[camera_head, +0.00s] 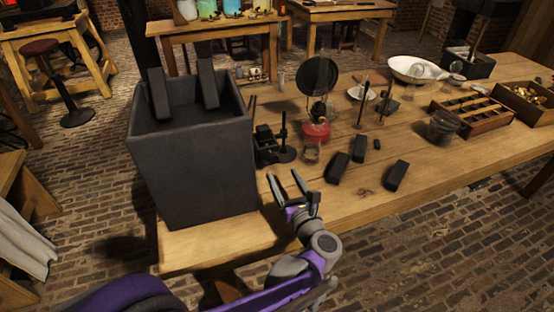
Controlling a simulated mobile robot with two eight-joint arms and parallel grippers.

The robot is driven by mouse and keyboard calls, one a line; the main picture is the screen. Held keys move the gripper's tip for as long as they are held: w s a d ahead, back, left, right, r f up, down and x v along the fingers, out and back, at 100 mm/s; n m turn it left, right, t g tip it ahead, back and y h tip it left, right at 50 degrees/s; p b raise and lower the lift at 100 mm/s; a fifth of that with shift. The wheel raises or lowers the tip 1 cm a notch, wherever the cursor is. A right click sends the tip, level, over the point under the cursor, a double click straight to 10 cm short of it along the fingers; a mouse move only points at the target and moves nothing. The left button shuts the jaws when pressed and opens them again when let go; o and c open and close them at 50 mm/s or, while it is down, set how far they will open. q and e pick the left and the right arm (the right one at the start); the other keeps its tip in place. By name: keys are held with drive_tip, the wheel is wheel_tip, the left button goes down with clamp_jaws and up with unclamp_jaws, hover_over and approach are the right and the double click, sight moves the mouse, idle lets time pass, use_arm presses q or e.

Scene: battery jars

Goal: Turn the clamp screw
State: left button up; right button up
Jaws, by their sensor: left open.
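My left gripper (284,177) is open and empty over the near edge of the wooden table. It is just right of a tall dark square jar (190,165). Two dark plates (208,84) stick up out of the jar's open top. A small black device with an upright post (284,140) stands just beyond the gripper, beside the jar. I cannot make out a clamp screw for certain; it is too small or hidden. My right gripper is not in view.
Several black blocks (338,168) lie right of the gripper. A red-based lamp (316,130), a round dark disc, small stands and a glass jar (443,125) stand farther back. A slotted wooden rack (472,115) and a white bowl (415,68) are at right. The table's front right is clear.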

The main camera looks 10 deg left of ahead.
sight(275, 160)
use_arm(q)
drive_tip(key=x, duration=0.9)
drive_tip(key=shift+b, duration=0.35)
clamp_jaws()
